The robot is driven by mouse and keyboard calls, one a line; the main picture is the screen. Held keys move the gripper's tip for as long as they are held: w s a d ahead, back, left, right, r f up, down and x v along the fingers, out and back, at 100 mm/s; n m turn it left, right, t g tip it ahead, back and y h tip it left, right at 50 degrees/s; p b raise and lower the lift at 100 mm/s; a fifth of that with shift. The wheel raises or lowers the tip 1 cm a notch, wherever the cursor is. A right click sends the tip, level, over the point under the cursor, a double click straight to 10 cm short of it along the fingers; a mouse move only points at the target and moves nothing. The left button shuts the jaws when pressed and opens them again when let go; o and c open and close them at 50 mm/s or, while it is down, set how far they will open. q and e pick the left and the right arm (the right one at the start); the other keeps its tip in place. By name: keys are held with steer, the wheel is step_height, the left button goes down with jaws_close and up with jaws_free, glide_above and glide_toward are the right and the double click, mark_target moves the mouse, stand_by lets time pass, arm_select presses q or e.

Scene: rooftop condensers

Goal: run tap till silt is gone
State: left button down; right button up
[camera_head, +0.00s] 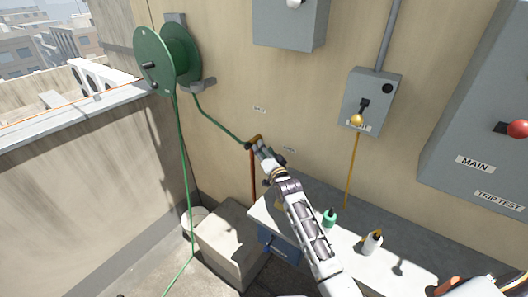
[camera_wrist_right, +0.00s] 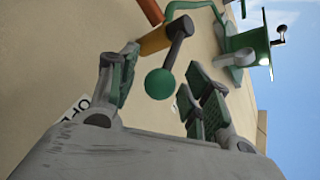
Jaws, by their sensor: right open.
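The tap (camera_wrist_right: 156,41) is a brass body on a copper-coloured pipe (camera_head: 253,180). Its dark lever (camera_wrist_right: 180,38) ends in a green ball (camera_wrist_right: 160,84). My right gripper (camera_head: 259,149) is at the tap in the head view, hiding much of it. In the right wrist view the right gripper (camera_wrist_right: 162,66) is open, with the ball between its fingers; I cannot tell whether they touch it. A green hose (camera_head: 218,122) runs from the tap to a wall reel (camera_head: 168,58), and another length hangs to the floor. No water or silt is visible. My left gripper is out of view.
Grey wall boxes (camera_head: 370,100) are at right, one with a yellow-knobbed lever (camera_head: 357,119).

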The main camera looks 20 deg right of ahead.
jaws_close()
stand_by(0.5)
